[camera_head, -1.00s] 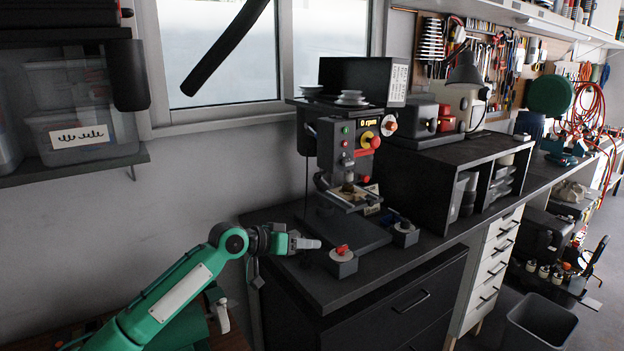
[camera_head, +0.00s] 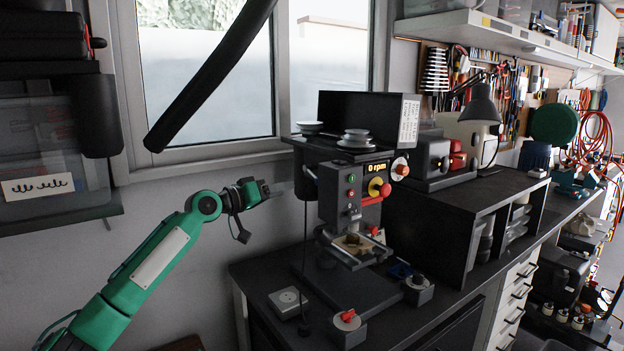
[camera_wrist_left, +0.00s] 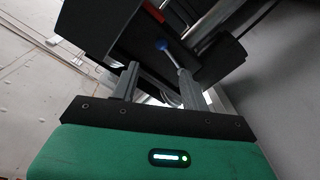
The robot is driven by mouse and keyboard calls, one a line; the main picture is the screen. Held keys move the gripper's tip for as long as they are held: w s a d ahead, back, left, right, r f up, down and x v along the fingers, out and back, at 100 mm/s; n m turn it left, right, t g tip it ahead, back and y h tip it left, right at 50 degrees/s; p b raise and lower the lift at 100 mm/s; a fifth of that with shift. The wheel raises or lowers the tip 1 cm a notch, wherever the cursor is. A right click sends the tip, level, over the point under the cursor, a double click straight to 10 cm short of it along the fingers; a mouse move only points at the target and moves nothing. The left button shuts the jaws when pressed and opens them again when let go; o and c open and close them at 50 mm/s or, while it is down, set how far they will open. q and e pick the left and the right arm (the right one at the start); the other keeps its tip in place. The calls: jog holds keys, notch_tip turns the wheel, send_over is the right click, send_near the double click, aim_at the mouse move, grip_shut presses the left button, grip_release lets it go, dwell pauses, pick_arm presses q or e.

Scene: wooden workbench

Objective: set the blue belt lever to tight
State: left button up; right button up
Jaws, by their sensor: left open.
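A blue ball knob (camera_wrist_left: 162,45) on a thin grey rod shows in the left wrist view, against the dark underside of a housing. My left gripper (camera_wrist_left: 159,70) is open, and the knob appears just beyond and between its fingertips; I cannot tell the distance. In the head view my left gripper (camera_head: 277,188) is level with the upper left side of the drill press (camera_head: 340,195). The blue knob cannot be made out there, and neither can any setting label. My right gripper is not in view.
The press stands on a dark bench, its panel reading 0 rpm. A red-knobbed block (camera_head: 347,325), a grey square plate (camera_head: 288,301) and another knob block (camera_head: 418,289) lie around its base. A black shelf unit (camera_head: 470,215) stands right. A dark tube (camera_head: 215,70) hangs above left.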

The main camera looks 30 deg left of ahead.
aim_at(313, 176)
pick_arm(q)
jog(key=p+x, duration=0.4)
jog(key=x, duration=0.6)
jog(key=shift+w, duration=0.4)
jog(key=shift+f, duration=0.15)
grip_shut()
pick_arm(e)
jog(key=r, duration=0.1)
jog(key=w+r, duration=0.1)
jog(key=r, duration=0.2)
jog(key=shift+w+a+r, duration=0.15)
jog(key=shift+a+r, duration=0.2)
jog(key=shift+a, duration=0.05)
